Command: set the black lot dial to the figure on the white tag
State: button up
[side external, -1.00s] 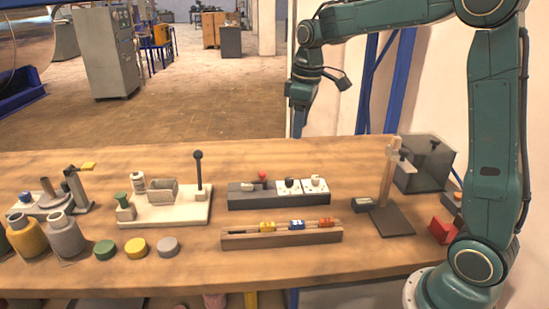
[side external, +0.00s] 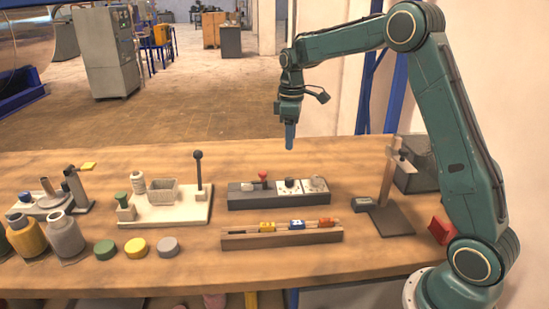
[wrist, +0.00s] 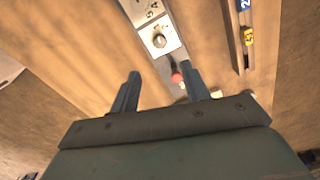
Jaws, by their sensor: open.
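The black lot dial (wrist: 160,40) looks like a small dark knob on a white plate of the grey block; in the side view a dark knob (side external: 290,182) sits on the middle plate. A second white plate (wrist: 150,8) carries dark marks too small to read. My gripper (wrist: 163,85) is open and empty, its fingers apart above the block in the wrist view. In the side view my gripper (side external: 290,138) points down, in the air over the grey block. I cannot make out a white tag with a figure in either view.
A red ball knob (side external: 263,176) and a pale knob share the grey block (side external: 250,201). In front lies a wooden rack (side external: 275,239) with yellow, blue and orange pieces. A stand (side external: 388,190) rises to the right. A white base with a post (side external: 197,172) is to the left.

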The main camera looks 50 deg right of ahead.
aim_at(289, 178)
notch_tip(289, 178, down, 13)
jog(key=shift+f, duration=0.1)
dwell(0.6)
jog(key=shift+c, duration=0.3)
jog(key=c, duration=0.9)
